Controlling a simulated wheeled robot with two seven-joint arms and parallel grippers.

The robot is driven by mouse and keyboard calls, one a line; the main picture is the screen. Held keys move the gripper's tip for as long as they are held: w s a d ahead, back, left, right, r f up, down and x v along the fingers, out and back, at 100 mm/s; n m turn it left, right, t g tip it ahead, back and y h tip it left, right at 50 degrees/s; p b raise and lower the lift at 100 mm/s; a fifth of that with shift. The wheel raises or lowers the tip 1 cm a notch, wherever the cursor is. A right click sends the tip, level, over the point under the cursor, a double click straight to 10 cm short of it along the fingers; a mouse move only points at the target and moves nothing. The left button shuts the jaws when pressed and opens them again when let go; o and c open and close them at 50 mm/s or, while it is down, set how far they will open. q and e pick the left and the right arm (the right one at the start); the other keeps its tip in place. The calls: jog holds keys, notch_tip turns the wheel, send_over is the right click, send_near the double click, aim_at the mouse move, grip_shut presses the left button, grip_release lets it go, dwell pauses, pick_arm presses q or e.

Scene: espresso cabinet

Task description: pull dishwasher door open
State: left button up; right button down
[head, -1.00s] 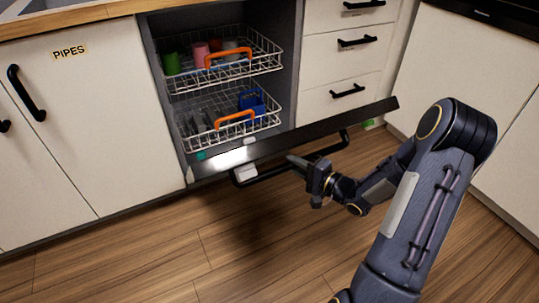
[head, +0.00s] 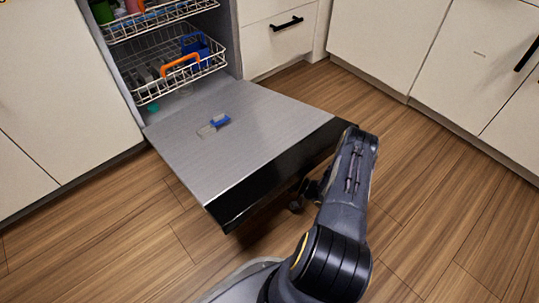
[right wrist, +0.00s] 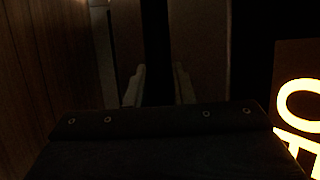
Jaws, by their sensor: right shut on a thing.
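The dishwasher door (head: 250,150) hangs far open, nearly flat and low over the floor, with its grey inner face up. Its black front edge (head: 270,185) points toward me. My right gripper (head: 303,196) is below that edge at its right part, mostly hidden by the door and my own arm. In the dark right wrist view, the two fingers of my right gripper (right wrist: 157,85) stand on both sides of a dark bar, the door handle (right wrist: 156,50). The gripper is shut on it. My left gripper is not in view.
A blue-topped dispenser (head: 220,120) sits on the door's inner face. White cabinets stand on both sides. The wooden floor (head: 430,190) is clear.

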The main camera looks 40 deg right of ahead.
notch_tip(320, 180, down, 8)
jog(key=shift+s+r, duration=0.25)
jog(key=shift+s, duration=0.05)
jog(key=shift+d, duration=0.1)
jog(key=c, duration=1.3)
grip_release()
jog(key=shift+o, duration=0.2)
jog(key=shift+s, duration=0.1)
jog(key=v, duration=0.7)
jog(key=shift+s+d+p, duration=0.15)
jog(key=shift+s+p, duration=0.1)
jog(key=shift+p, duration=0.1)
jog(key=shift+s, duration=0.1)
